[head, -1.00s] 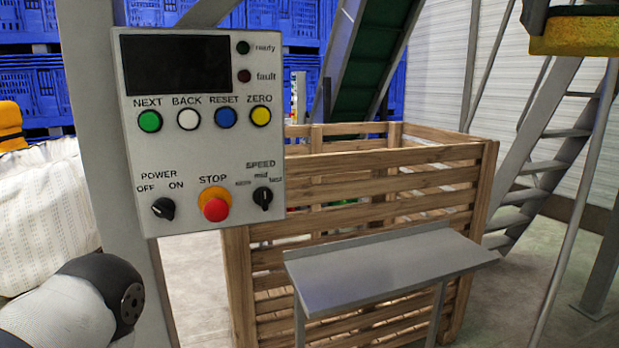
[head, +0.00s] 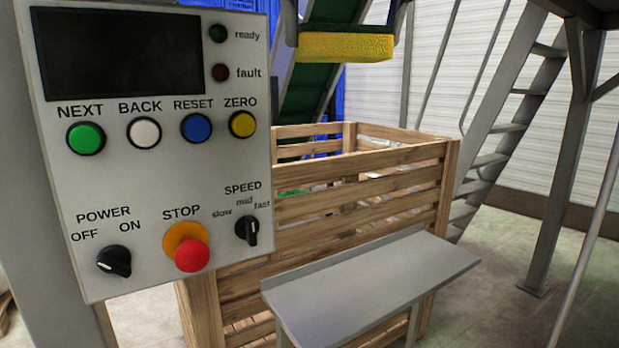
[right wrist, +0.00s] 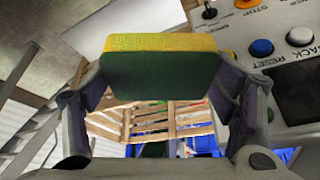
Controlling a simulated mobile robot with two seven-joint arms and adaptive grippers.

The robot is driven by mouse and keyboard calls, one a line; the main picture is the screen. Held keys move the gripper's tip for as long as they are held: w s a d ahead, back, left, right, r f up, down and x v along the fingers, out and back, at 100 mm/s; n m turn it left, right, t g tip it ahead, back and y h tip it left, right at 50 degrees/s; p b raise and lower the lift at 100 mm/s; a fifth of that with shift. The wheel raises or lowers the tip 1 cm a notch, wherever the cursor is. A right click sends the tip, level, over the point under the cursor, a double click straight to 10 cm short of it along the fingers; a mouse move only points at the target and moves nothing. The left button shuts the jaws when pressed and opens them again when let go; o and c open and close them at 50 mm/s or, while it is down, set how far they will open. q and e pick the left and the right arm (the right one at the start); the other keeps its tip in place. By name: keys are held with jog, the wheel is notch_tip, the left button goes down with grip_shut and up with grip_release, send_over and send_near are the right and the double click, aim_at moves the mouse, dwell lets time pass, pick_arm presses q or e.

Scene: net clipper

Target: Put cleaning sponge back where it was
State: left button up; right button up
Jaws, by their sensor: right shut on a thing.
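The cleaning sponge (head: 346,46), yellow with a dark green side, is at the top of the head view, held in the air above and behind the small grey shelf (head: 370,290). My right gripper (head: 348,30) is shut on it; only the fingertips show at the top edge of the head view. In the right wrist view the sponge (right wrist: 165,72) is clamped between both fingers, its dark green face toward the camera. The shelf top is bare. My left gripper is not in view.
A control panel (head: 150,190) with buttons, knobs and a red stop button stands close at left. A slatted wooden crate (head: 360,195) is behind the shelf. Metal stairs (head: 500,130) rise at right. There is open floor at lower right.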

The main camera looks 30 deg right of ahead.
jog(key=w+d+f+m, duration=0.1)
jog(key=w+d+f, duration=0.2)
jog(key=d+f, duration=0.4)
jog(key=w+d+f, duration=0.2)
jog(key=d+f, duration=0.3)
jog(key=f, duration=0.5)
jog(key=s+a+f+n, duration=0.2)
jog(key=s+f, duration=0.1)
jog(key=f, duration=1.5)
jog(key=w+f, duration=0.3)
jog(key=w, duration=0.1)
jog(key=w+f+b, duration=0.1)
jog(key=w+f, duration=0.2)
jog(key=w, duration=0.1)
jog(key=w+f+b, duration=0.1)
jog(key=w+f, duration=0.2)
jog(key=w, duration=0.1)
jog(key=shift+w+f, duration=0.15)
jog(key=shift+w, duration=0.15)
jog(key=x, duration=0.3)
jog(key=shift+a+f+b, duration=0.3)
jog(key=shift+f, duration=0.15)
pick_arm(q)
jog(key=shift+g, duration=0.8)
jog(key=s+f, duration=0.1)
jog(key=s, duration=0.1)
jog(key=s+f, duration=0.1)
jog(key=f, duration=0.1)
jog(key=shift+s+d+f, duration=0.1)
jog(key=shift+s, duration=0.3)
